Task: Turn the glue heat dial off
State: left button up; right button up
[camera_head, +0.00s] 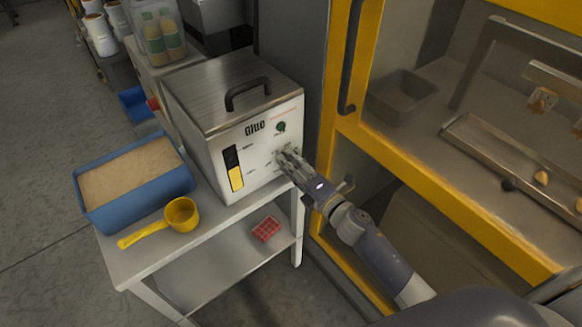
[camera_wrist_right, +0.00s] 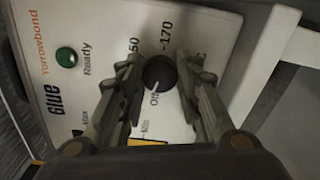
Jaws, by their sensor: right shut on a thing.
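The glue unit (camera_head: 245,130) is a grey metal box with a white front panel, standing on a table. Its black heat dial (camera_wrist_right: 159,71) is in the right wrist view, with marks "Off", "150" and "170" around it. The pale pointer line on the dial appears to point toward "Off". My right gripper (camera_wrist_right: 160,64) has one finger on each side of the dial and is shut on it. In the head view my right gripper (camera_head: 284,156) covers the dial. My left gripper is not in view.
A green "Ready" lamp (camera_wrist_right: 66,57) sits beside the dial. A blue tub of granules (camera_head: 88,208) and a yellow scoop (camera_head: 181,214) are at the table's left. A yellow-framed machine (camera_head: 337,60) stands close on the right. A red tray (camera_head: 266,229) lies on the lower shelf.

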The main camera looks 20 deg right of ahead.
jog(key=shift+n+b, duration=0.55)
jog(key=shift+n, duration=1.05)
jog(key=shift+r, duration=0.1)
jog(key=o, duration=1)
jog(key=shift+o, duration=0.2)
jog(key=shift+s, duration=0.1)
jog(key=v, duration=1.1)
jog(key=shift+s+d, duration=0.15)
jog(key=shift+s, duration=0.25)
